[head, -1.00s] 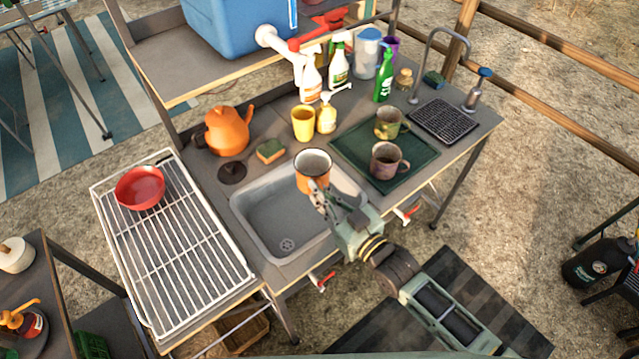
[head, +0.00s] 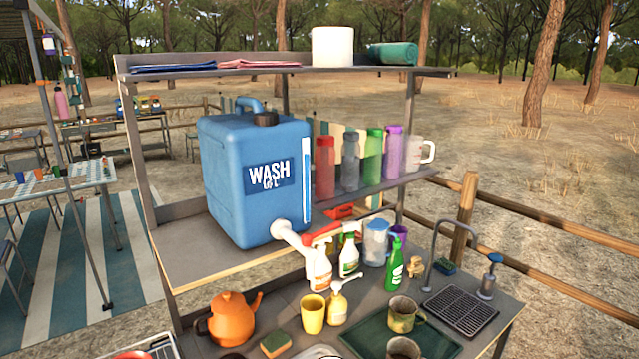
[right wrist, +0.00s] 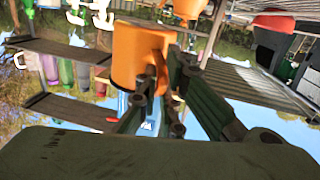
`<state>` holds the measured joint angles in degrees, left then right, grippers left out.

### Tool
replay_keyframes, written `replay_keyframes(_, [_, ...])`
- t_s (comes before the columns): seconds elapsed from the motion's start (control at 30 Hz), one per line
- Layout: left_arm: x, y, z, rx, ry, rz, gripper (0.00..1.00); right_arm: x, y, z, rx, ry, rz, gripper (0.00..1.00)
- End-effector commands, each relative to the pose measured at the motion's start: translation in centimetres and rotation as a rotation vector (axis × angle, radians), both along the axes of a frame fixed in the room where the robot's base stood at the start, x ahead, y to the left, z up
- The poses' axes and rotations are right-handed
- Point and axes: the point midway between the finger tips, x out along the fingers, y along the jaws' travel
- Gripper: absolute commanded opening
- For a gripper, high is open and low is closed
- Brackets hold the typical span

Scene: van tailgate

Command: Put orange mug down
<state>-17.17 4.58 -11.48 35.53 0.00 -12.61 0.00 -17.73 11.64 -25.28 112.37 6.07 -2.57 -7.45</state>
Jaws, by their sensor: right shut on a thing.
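The orange mug (right wrist: 138,52) fills the upper middle of the right wrist view, which shows the scene upside down. My right gripper (right wrist: 160,92) is shut on it, with the fingers at its handle side. In the head view only a sliver of a rim shows at the bottom edge, possibly this mug. My right gripper is out of the head view. My left gripper is in no view.
An olive mug (head: 402,316) and a brownish mug (head: 403,348) stand on a green mat (head: 440,338). A yellow cup (head: 312,315), sponge (head: 275,344) and orange kettle (head: 231,320) stand left of it. The blue water container (head: 255,180) sits on the shelf above. The sink is mostly cut off below.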

Motion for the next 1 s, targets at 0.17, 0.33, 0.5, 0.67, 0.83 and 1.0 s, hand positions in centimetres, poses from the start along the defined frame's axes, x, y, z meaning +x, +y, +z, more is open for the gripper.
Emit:
replay_keyframes(0.17, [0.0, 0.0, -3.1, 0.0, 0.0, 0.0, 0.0, -3.2, -4.5, 0.3, 0.004, 0.004, -0.164, 0.0])
replay_keyframes(0.33, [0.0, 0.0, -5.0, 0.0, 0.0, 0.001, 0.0, -6.0, -10.0, 0.9, -0.003, 0.003, -0.323, 0.0])
replay_keyframes(0.5, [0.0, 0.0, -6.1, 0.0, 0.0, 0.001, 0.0, -8.3, -14.1, 1.4, -0.004, 0.001, -0.434, 0.0])
replay_keyframes(0.67, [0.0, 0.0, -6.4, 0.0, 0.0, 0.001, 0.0, -9.3, -15.9, 1.8, -0.003, -0.002, -0.48, 0.0])
replay_keyframes(0.83, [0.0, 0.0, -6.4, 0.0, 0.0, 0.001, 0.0, -9.5, -16.2, 2.0, -0.002, -0.003, -0.487, 0.0])
replay_keyframes(1.0, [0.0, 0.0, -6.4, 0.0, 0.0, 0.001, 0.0, -9.4, -16.1, 2.0, -0.002, -0.003, -0.486, 0.0])
